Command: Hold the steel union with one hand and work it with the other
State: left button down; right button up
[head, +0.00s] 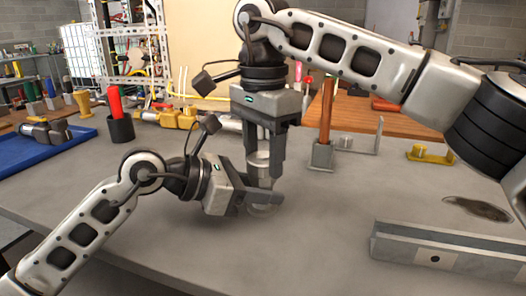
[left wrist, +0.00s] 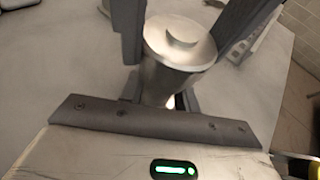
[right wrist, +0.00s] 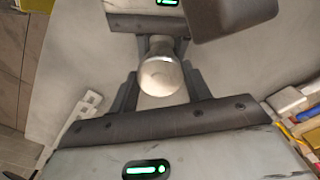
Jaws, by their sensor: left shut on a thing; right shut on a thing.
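The steel union (head: 259,158) is a silver, upright, round piece on the grey table, with a wider round part at the bottom near the tabletop. My right gripper (head: 263,177) points down from above, shut on its upper part. My left gripper (head: 268,197) comes in level from the left, shut on it lower down. In the left wrist view the union's round, flat top with a raised mark (left wrist: 178,42) shows between dark fingers. In the right wrist view its shiny end (right wrist: 161,76) sits between the right fingers. The fingers hide much of its middle.
A long grey metal channel (head: 445,257) lies at the front right. A grey block with a brown upright handle (head: 326,110), a yellow bracket (head: 431,153) and a black cup with a red handle (head: 118,115) stand farther back. A blue tray (head: 50,148) is at left.

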aim_at(263, 157)
jog(key=shift+r, duration=0.15)
jog(key=shift+r, duration=0.95)
jog(key=shift+r, duration=2)
pick_arm(q)
jog(key=c, duration=0.9)
grip_release()
jog(key=shift+c, duration=0.2)
